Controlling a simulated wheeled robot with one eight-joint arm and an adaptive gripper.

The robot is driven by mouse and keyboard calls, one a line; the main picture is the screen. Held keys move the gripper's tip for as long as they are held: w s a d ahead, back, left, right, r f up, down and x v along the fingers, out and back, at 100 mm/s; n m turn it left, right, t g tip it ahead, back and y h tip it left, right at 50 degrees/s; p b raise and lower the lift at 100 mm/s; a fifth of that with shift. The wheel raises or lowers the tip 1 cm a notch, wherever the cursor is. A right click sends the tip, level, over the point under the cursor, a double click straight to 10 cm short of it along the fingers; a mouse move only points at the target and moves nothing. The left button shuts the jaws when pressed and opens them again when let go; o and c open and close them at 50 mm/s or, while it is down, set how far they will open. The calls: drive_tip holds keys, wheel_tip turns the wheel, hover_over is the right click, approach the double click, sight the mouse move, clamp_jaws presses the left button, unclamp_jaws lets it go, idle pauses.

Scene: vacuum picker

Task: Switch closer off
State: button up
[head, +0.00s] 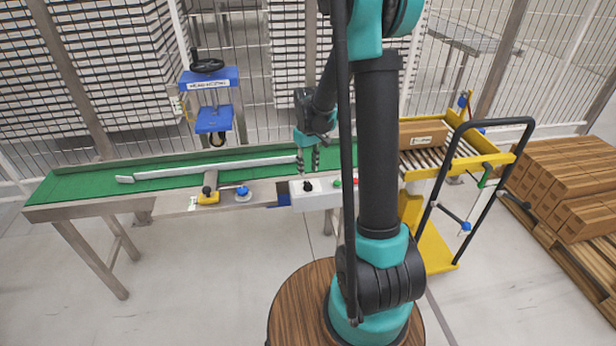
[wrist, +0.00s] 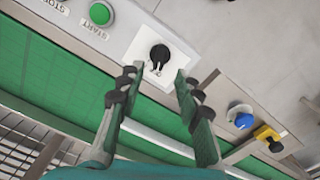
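A black rotary switch (head: 307,186) stands on the white control panel (head: 318,200) at the front edge of the conveyor. It also shows in the wrist view (wrist: 159,55), just beyond my fingertips and roughly between their lines. The marks beside it are too small to read, and I cannot tell its setting or whether it belongs to the closer. My gripper (head: 308,168) is open and empty above the panel, its fingers pointing down. In the wrist view my gripper (wrist: 156,76) shows a clear gap between its two fingers. They appear apart from the switch.
A green START button (wrist: 100,14) sits beside the switch. A blue knob (head: 242,191) and a yellow black-knobbed control (head: 208,196) lie left along the conveyor edge. A blue machine (head: 212,105) with a handwheel stands over the green belt (head: 80,185). A yellow cart (head: 440,240) stands right.

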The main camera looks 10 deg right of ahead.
sight(308, 183)
wheel_tip(308, 183, up, 6)
drive_tip(key=shift+f, duration=0.15)
drive_tip(key=shift+s, duration=0.15)
